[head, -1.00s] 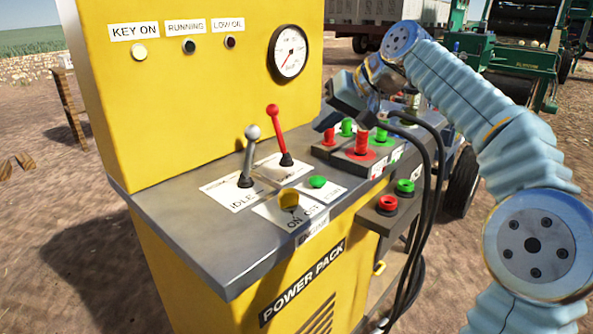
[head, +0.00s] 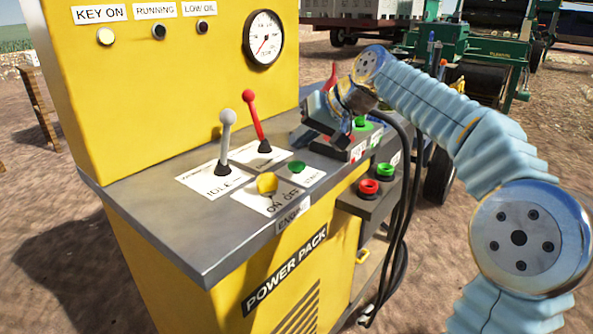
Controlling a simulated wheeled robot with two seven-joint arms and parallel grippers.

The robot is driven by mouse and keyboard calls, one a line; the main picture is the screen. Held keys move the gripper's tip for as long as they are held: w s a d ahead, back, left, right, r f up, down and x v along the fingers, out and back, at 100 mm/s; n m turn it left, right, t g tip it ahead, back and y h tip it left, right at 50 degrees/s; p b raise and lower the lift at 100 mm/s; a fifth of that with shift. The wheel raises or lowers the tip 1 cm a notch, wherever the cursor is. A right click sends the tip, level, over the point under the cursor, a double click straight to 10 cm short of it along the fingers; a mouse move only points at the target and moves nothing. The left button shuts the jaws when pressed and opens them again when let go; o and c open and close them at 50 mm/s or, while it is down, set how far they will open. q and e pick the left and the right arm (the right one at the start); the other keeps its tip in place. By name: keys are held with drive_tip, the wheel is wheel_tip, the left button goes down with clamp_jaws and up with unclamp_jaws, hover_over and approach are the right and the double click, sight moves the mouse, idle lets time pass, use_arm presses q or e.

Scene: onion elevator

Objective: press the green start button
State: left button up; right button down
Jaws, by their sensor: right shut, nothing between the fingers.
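The green start button (head: 297,167) is a small round cap on a white label on the grey top of the yellow power pack (head: 178,240). A yellow knob (head: 267,184) on the ON/OFF label is to its left. My right gripper (head: 304,135) is shut and empty. It is above and behind the button in the head view, apart from it, near the bank of hydraulic levers. Its body hides part of those levers. My left gripper is not in view.
A grey-knobbed lever (head: 226,138) and a red-knobbed lever (head: 254,117) stand upright left of the button. Red and green couplings (head: 369,187) sit on the right side. Black hoses (head: 405,220) hang beside my right arm.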

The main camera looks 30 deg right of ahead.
sight(301, 163)
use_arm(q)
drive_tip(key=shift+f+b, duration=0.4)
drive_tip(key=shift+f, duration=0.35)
use_arm(e)
drive_tip(key=shift+f, duration=0.8)
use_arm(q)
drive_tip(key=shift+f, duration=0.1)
use_arm(e)
drive_tip(key=shift+f, duration=0.15)
idle(0.5)
use_arm(q)
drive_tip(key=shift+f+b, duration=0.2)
drive_tip(key=shift+b, duration=0.1)
use_arm(e)
drive_tip(key=shift+f, duration=0.25)
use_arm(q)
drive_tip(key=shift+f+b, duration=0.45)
use_arm(e)
drive_tip(key=shift+f, duration=0.6)
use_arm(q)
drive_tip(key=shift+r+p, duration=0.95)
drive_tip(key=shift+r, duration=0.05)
use_arm(e)
drive_tip(key=shift+r, duration=1.05)
